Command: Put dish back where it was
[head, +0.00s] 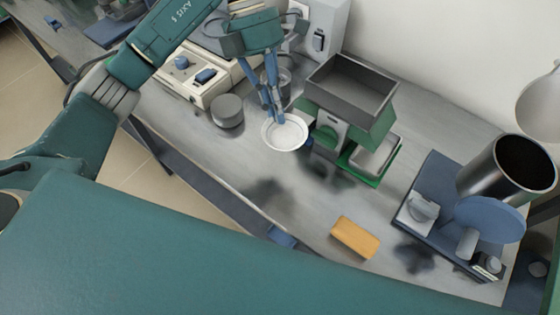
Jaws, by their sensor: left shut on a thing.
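The dish (292,137) is a shallow white round dish near the middle of the bench. My right gripper does not show.
A green machine with a grey hopper (352,88) stands right of the dish. A grey cylinder (227,111) and a cream control unit (192,80) are on its left. A yellow block (354,238) and a blue-based device (440,215) are at the right. Bare bench (285,200) lies in front.

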